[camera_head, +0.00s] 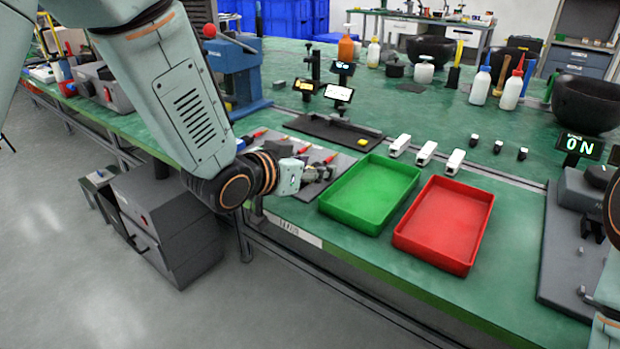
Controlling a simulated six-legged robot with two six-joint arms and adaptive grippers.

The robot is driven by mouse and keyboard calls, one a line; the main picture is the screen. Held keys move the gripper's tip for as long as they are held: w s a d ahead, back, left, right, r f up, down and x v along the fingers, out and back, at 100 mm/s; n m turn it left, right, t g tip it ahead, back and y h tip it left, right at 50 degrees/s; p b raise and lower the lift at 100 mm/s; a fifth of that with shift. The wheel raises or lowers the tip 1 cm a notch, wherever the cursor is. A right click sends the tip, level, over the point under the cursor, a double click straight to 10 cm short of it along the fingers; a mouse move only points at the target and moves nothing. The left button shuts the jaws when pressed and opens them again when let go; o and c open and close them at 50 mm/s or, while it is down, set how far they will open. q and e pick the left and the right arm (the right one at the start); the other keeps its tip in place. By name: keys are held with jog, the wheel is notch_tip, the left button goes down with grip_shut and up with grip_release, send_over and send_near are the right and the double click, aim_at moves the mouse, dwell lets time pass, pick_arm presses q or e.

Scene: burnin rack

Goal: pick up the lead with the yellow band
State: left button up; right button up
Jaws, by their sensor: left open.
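My left gripper (322,171) is over the grey mat (345,164) at the near edge of the bench. Its jaws are open and small in the picture. Several leads with red handles lie on the mat around it: one red lead (256,134) to its left, one (303,150) just behind it, and one (330,158) close to its fingertips. A yellow band on any of them is too small to make out, and the gripper and wrist hide part of the mat. Only pieces of my right arm show at the right edge; its gripper is not in view.
A green tray (323,206) and a red tray (401,239) stand empty right of the mat. Behind them are white blocks (455,162) and a dark tray (310,125) with a yellow piece (362,142). A blue press (236,75) stands behind my left arm.

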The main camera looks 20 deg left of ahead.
pick_arm(q)
jog(key=shift+s+r, duration=0.2)
jog(key=shift+w+f, duration=0.1)
jog(key=shift+w, duration=0.05)
jog(key=c, duration=0.4)
grip_shut()
